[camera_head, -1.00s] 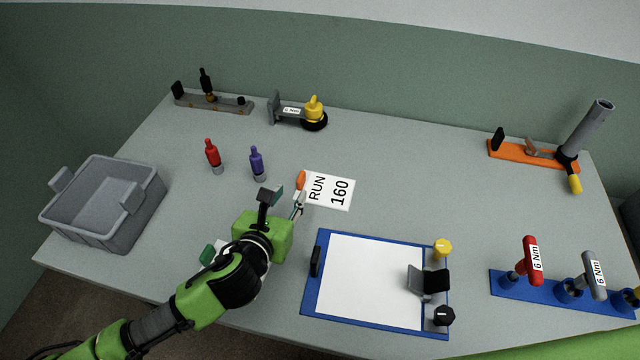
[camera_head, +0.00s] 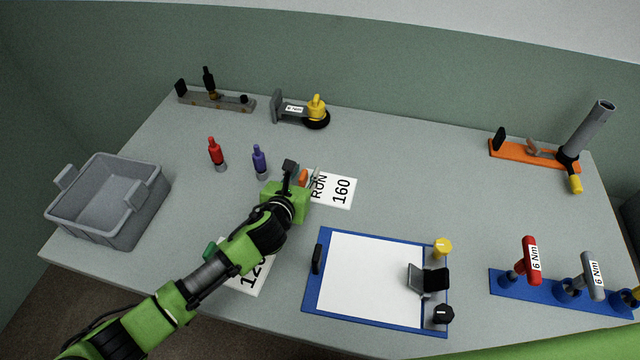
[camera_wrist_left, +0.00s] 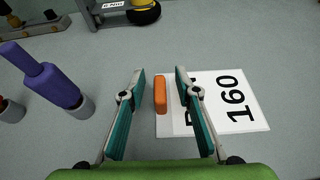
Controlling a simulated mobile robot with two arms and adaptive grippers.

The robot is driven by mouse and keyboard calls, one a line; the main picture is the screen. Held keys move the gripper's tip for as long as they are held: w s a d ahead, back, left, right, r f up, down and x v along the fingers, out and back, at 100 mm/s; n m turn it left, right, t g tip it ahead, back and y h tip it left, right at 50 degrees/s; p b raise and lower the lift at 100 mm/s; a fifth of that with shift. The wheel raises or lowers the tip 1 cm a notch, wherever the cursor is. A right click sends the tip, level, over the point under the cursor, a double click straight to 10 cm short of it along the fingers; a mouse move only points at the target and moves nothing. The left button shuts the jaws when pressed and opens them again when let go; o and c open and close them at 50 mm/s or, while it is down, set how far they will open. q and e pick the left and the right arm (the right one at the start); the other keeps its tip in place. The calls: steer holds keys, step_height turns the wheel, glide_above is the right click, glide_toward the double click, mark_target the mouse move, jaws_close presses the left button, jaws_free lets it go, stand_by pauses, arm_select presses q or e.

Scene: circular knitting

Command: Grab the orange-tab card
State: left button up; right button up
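The orange-tab card is a white card (camera_head: 341,191) marked "RUN 160", lying on the table in the middle of the head view. Its orange tab (camera_head: 303,177) is at the card's left edge, partly hidden by my left gripper (camera_head: 302,175). No contact with the tab is visible. My right gripper is not in view.
A second card (camera_head: 245,275) lies under my left arm. A blue clipboard (camera_head: 312,290) lies in front of the card. A grey bin (camera_head: 105,238) is at the left.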

arm_select(q)
steer(key=shift+w, duration=0.1)
jaws_close()
stand_by(0.3)
